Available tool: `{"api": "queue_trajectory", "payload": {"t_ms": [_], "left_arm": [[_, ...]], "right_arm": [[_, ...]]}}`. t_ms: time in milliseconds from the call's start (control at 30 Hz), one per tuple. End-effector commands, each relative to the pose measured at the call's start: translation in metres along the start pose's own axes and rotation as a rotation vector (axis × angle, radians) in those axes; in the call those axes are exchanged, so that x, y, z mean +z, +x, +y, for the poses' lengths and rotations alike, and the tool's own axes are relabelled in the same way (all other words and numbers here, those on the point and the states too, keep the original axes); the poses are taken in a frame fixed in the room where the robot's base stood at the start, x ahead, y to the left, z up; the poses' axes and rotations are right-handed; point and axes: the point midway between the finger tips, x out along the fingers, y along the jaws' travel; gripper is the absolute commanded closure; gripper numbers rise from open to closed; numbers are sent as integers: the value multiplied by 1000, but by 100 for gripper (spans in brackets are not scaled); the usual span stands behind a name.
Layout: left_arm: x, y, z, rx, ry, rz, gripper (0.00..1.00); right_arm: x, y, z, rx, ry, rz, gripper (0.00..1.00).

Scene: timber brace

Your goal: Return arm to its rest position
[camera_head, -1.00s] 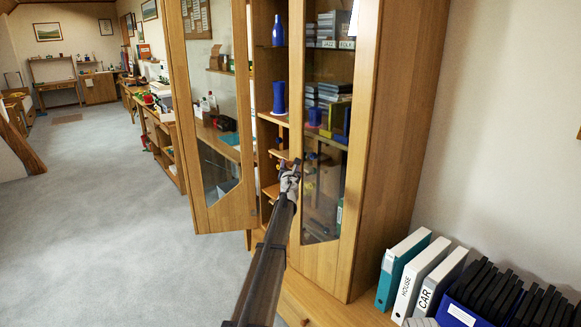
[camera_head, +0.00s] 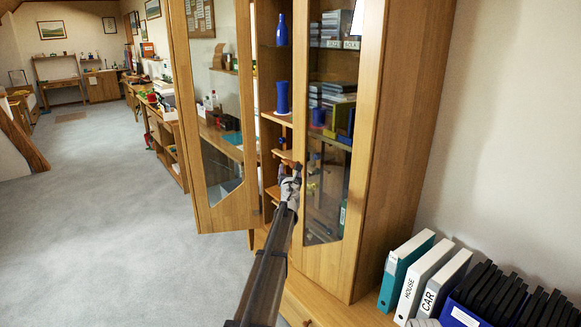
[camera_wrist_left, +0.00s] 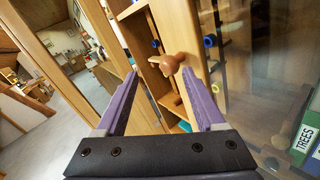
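My left arm reaches up from the bottom of the head view to the tall wooden cabinet (camera_head: 405,150). My left gripper (camera_head: 290,172) is at the gap beside the right glass door (camera_head: 322,225). The left wrist view shows its two purple fingers (camera_wrist_left: 160,76) spread apart. A round wooden knob (camera_wrist_left: 170,65) shows between and beyond the fingertips; I see no grip on it. The left glass door (camera_head: 228,212) stands swung open. My right gripper cannot be made out.
Shelves behind the gap hold a blue vase (camera_head: 282,97) and a blue bottle (camera_head: 281,30). Binders (camera_head: 412,275) and a blue box of black folders (camera_head: 462,312) stand at the lower right. Grey carpet (camera_head: 110,220) lies open on the left.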

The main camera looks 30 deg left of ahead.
Motion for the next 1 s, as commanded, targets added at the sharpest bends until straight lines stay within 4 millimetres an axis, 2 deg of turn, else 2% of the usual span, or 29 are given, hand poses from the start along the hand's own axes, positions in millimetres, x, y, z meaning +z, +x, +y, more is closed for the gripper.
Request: {"api": "queue_trajectory", "payload": {"t_ms": [33, 167, 667, 733, 767, 867, 1000], "left_arm": [[1, -15, 0, -2, 1, -1, 29], [2, -29, 0, -3, 1, -2, 29], [2, -32, -2, -6, -1, -3, 29], [3, -38, -6, 1, -40, 1, 29], [3, -45, -10, 9, -79, 6, 29], [0, -83, -29, 65, -334, 47, 29], [-27, -168, -69, 219, -877, 181, 29]], "right_arm": [[0, -1, 0, 0, 0, 0, 100], [0, -1, 0, 0, 0, 0, 100], [0, -1, 0, 0, 0, 0, 100], [0, -1, 0, 0, 0, 0, 100], [0, -1, 0, 0, 0, 0, 100], [0, -1, 0, 0, 0, 0, 100], [0, -1, 0, 0, 0, 0, 100]]}}
